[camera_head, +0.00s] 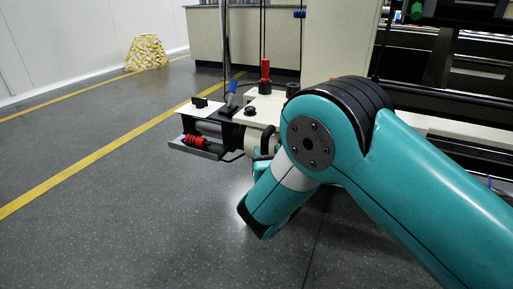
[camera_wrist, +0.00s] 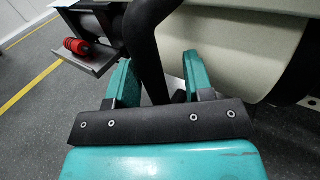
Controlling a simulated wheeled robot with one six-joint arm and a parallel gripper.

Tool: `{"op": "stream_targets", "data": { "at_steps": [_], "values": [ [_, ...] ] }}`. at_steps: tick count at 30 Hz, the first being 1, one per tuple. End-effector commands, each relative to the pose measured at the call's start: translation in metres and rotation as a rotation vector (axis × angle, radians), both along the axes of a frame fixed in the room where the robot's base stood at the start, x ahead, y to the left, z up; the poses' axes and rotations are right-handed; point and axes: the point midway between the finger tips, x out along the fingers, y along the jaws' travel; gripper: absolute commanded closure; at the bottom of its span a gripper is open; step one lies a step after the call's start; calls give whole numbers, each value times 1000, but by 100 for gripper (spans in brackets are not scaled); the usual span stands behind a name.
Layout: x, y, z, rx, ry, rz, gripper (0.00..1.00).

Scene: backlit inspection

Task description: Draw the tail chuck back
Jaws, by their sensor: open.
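In the wrist view, my gripper (camera_wrist: 159,65) is open, with one teal finger on each side of a thick black curved bar (camera_wrist: 146,50). The bar is nearer the left finger; I cannot tell whether they touch. A large cream rounded body (camera_wrist: 235,45) stands behind and right of the bar. It may be the tail chuck's housing, but no chuck is clear to me. In the head view, the black bar (camera_head: 266,141) shows beside the bench end, and my arm hides most of the gripper.
A red ribbed grip (camera_head: 196,141) lies on a small grey tray (camera_head: 207,153) at the bench end. A red knob (camera_head: 265,76) and a blue handle (camera_head: 232,87) stand upright above. Open grey floor (camera_head: 110,200) with yellow lines lies to the left.

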Motion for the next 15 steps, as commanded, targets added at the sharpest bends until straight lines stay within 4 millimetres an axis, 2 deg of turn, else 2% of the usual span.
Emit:
{"op": "stream_targets", "data": {
  "at_steps": [11,12,15],
  "values": [
    [-1,14,0,1,0,17,53],
    [-1,15,0,1,0,18,57],
    [-1,15,0,1,1,19,80]
  ]
}}
